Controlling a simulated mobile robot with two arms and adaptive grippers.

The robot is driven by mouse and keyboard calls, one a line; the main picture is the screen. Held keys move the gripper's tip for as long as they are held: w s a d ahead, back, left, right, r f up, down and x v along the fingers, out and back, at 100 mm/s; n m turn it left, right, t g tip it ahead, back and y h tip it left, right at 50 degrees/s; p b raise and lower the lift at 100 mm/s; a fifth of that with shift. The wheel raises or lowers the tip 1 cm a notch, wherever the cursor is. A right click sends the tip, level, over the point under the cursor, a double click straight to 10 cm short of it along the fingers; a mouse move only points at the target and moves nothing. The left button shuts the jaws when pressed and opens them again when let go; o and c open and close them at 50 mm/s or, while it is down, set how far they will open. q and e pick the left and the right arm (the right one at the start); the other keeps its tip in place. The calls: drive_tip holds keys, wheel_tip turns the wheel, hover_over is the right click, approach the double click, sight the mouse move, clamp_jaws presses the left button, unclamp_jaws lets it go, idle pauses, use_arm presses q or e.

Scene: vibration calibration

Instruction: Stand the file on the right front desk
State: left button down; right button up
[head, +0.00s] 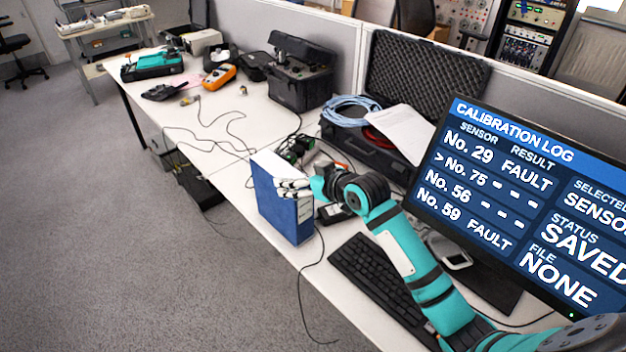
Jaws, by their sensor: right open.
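The file (270,210) is a blue binder with white pages showing along its top. It stands upright on the desk (205,150), close to the desk's front edge. My right gripper (284,188) reaches in from the right, and its fingers overlap the file's upper right side in the head view. The right gripper is open, and I cannot tell whether a finger touches the file. My left gripper is not in view.
A keyboard (372,280) lies right of the file, before a monitor (530,200) reading "FILE NONE". Behind stand an open foam-lined case (425,80) and a black toolbox (300,75). Loose cables cross the desk left of the file and hang over the front edge.

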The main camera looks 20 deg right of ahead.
drive_tip(key=v, duration=0.5)
drive_tip(key=shift+s+r, duration=0.1)
drive_tip(key=shift+s, duration=0.1)
idle(0.3)
